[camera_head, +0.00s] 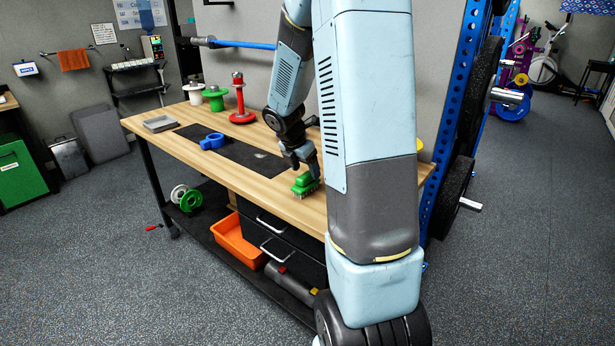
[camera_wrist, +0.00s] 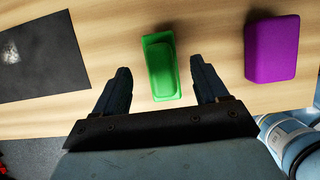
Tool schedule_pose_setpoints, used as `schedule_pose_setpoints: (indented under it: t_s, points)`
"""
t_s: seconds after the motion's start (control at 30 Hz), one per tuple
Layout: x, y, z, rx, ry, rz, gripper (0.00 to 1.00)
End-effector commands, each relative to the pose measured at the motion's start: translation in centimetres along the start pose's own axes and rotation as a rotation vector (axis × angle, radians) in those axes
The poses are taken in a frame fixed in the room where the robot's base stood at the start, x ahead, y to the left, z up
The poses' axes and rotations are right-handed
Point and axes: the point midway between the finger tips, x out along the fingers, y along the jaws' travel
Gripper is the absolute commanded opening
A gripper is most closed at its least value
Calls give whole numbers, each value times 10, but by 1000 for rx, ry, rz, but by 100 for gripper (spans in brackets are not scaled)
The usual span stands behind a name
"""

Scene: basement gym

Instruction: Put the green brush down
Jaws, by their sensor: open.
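The green brush (camera_head: 304,184) rests on the wooden workbench (camera_head: 283,200), near its front edge, bristles down. My gripper (camera_head: 304,165) is just above it. In the wrist view the green brush (camera_wrist: 161,66) lies between the two dark fingers of my gripper (camera_wrist: 163,80). The fingers are open, with a gap on each side of the brush. My arm hides part of the bench's right side in the head view.
A purple block (camera_wrist: 271,48) stands right of the brush in the wrist view. A black mat (camera_head: 232,150) with a blue clamp-like part (camera_head: 212,141) lies left of the brush. A grey tray (camera_head: 159,124) and a red stand (camera_head: 241,105) are farther back.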

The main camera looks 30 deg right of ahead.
Motion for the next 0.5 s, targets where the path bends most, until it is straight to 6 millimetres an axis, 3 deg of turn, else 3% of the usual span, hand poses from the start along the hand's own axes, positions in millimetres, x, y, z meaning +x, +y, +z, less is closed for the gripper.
schedule_pose_setpoints:
  t_s: [0.2, 0.5]
  points:
    - [-39, 0, 0, 0, -2, 4, 73]
    - [-67, 0, 0, 4, 0, 2, 73]
